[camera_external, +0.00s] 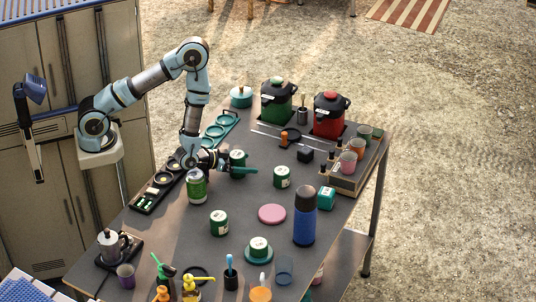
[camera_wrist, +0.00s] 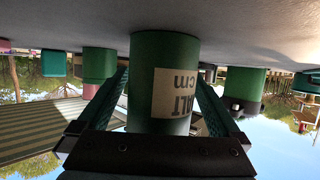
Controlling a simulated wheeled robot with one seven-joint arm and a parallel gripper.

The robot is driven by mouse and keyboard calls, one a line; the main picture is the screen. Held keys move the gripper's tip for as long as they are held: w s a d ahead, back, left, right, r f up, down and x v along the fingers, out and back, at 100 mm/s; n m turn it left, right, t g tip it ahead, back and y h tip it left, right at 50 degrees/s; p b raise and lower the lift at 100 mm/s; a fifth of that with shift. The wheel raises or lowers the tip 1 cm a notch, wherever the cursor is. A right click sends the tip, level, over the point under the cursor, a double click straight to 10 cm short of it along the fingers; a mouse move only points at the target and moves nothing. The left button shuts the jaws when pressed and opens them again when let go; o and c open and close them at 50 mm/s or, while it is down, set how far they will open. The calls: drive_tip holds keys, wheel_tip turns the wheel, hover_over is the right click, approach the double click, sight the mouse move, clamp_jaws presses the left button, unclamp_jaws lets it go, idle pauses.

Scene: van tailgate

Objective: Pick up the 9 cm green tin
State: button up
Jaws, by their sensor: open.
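A green tin (camera_external: 237,156) with a pale label stands on the dark table, at my gripper (camera_external: 238,171). In the wrist view, which is upside down, the tin (camera_wrist: 145,70) stands between my two open fingers (camera_wrist: 163,85), with one finger on each side. Its label reads "ALT" and "cm"; the number is not readable. I cannot tell whether the fingers touch it. Similar green tins stand at the right (camera_external: 282,177), nearer the front (camera_external: 219,223) and on a green dish (camera_external: 259,245). Their sizes are not readable in the external view.
A taller green can (camera_external: 196,188) stands just left of my gripper. A pink disc (camera_external: 272,214) and a blue flask (camera_external: 304,218) are to the right front. Green (camera_external: 277,104) and red (camera_external: 330,117) pots stand at the back. Bare table lies between the tins.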

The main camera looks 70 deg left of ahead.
drive_tip(key=c, duration=1.5)
drive_tip(key=shift+r, duration=0.1)
